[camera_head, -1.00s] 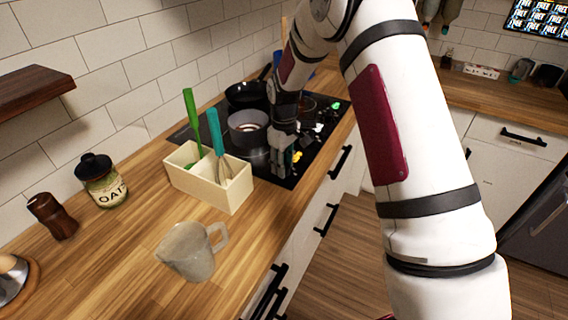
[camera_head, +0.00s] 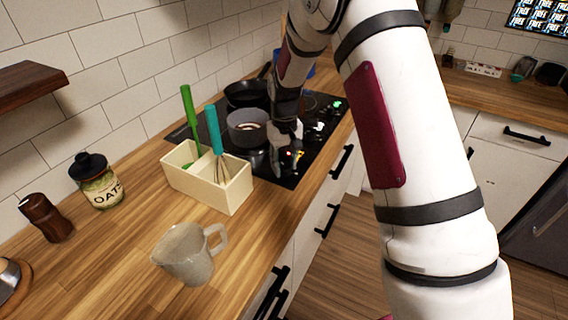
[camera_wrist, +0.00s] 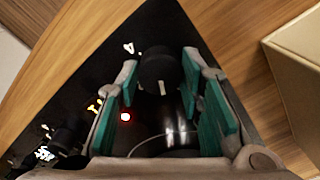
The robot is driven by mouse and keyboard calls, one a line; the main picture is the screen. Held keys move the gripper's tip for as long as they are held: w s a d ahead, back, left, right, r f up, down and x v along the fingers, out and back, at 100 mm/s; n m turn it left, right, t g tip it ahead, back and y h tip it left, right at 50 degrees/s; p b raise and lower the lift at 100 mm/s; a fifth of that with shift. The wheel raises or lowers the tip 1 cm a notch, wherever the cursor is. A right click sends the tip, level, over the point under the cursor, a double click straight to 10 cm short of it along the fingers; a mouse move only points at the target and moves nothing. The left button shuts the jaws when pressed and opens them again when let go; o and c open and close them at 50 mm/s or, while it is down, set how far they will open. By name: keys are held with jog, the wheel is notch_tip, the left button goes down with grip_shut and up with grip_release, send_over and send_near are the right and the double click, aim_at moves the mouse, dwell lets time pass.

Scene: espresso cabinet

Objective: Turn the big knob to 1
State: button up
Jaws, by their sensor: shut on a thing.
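My gripper (camera_head: 277,166) is over the near end of the black cooktop (camera_head: 326,120), pointing down. In the wrist view its teal-padded fingers (camera_wrist: 160,82) are on either side of a round black knob (camera_wrist: 160,66) and shut on it. A short white mark on the knob points toward the bottom of the picture. A white character (camera_wrist: 128,47) is printed beside the knob, too blurred to read surely. A red light (camera_wrist: 125,117) glows on the panel nearby. In the head view my gripper hides the held knob.
Another dark knob (camera_wrist: 66,138) and lit symbols (camera_wrist: 95,104) lie along the panel. A grey pot (camera_head: 247,127) and a dark pan (camera_head: 246,94) stand on the cooktop. A cream utensil box (camera_head: 235,193) is close by. A jug (camera_head: 187,252) and an oats jar (camera_head: 103,190) stand on the counter.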

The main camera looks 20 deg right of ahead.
aim_at(285, 165)
jog(key=shift+m, duration=1.1)
jog(key=o, duration=1.2)
jog(key=shift+c, duration=0.2)
notch_tip(285, 165, up, 12)
